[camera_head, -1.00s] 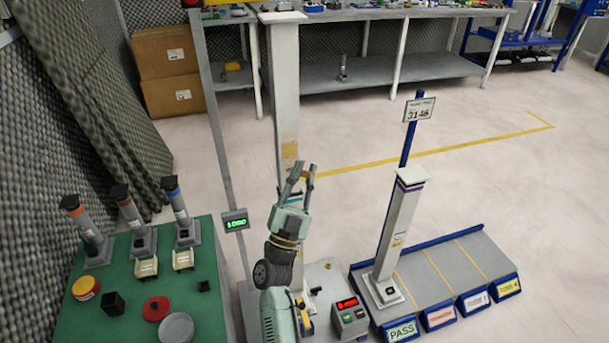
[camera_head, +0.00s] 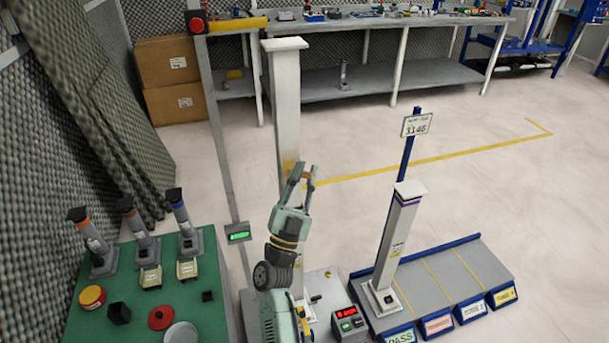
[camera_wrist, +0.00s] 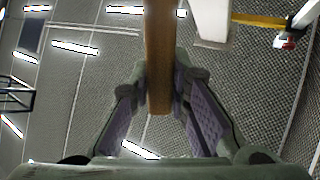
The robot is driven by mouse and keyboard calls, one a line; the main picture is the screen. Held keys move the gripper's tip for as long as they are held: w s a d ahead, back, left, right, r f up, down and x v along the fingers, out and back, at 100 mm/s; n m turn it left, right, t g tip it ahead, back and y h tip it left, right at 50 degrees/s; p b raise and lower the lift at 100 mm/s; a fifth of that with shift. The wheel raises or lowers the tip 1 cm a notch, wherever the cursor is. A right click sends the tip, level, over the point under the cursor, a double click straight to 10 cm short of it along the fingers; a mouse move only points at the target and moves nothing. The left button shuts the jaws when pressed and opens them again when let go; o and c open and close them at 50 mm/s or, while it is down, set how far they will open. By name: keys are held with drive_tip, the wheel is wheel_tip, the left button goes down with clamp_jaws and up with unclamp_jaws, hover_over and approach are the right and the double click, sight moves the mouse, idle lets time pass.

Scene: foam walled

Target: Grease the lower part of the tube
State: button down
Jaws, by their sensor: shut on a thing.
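A tall pale tube (camera_head: 287,95) with a square top plate stands upright on a grey base plate in the head view. A yellow-brown patch (camera_head: 290,165) marks its side. My gripper (camera_head: 303,170) is in front of the tube, near the patch; I cannot tell whether it touches. In the wrist view my gripper (camera_wrist: 161,85) is shut on a brown bar (camera_wrist: 160,60), which runs up out of the picture between the fingers. The pale tube's plate (camera_wrist: 210,42) shows to the right of the bar. The tube's lower part is largely hidden behind my arm.
A shorter tube (camera_head: 396,240) with a purple band stands on the blue-edged rack (camera_head: 450,265). Canisters (camera_head: 185,222) and red and yellow pots stand on the green table (camera_head: 220,320). A post (camera_head: 222,130) with a green display (camera_head: 238,232) rises left of the tall tube.

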drive_tip(key=shift+w+r+p, duration=0.1)
drive_tip(key=shift+r+p, duration=1.8)
drive_tip(key=shift+r, duration=1.45)
wheel_tip(320, 180, down, 12)
drive_tip(key=b, duration=0.9)
drive_tip(key=shift+b, duration=0.3)
drive_tip(key=shift+s, duration=0.2)
drive_tip(key=shift+s+d+p, duration=0.1)
drive_tip(key=shift+s+d, duration=0.2)
drive_tip(key=shift+s, duration=0.6)
drive_tip(key=shift+s+d+p, duration=0.1)
drive_tip(key=shift+s+d, duration=0.2)
drive_tip(key=shift+s, duration=0.65)
drive_tip(key=shift+s+d+p, duration=0.1)
drive_tip(key=shift+s+d, duration=0.2)
drive_tip(key=shift+s, duration=0.6)
